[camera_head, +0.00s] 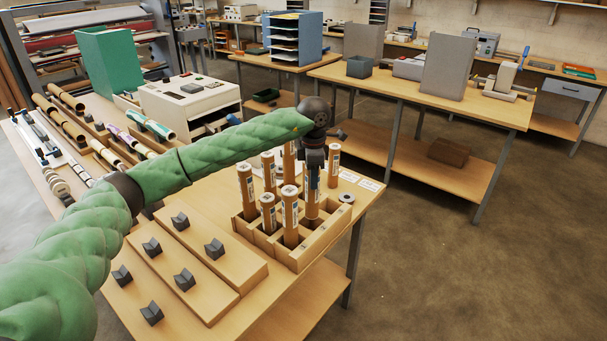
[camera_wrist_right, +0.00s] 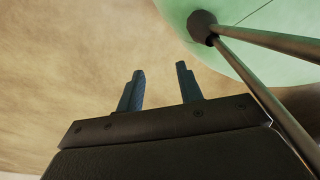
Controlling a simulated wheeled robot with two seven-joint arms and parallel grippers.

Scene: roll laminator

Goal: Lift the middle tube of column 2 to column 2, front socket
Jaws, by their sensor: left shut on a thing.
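A wooden rack (camera_head: 309,250) with square sockets stands at the table's right end and holds several upright brown tubes with white-and-blue labels. My left gripper (camera_head: 313,168) reaches over from the left, points down and is shut on the top of one tube (camera_head: 312,205). This tube is upright; its foot is hidden by the rack, so I cannot tell how far it is raised. A tube (camera_head: 290,218) stands in front of it to the left, and another (camera_head: 334,165) behind it to the right. My right gripper (camera_wrist_right: 160,85) shows in its wrist view, open and empty.
Stepped wooden boards with dark V-shaped blocks (camera_head: 214,249) lie left of the rack. A short grey-ended roll (camera_head: 346,198) sits at the rack's right side. A white machine (camera_head: 190,105) and rolled sheets are behind my left arm. The floor at right is clear.

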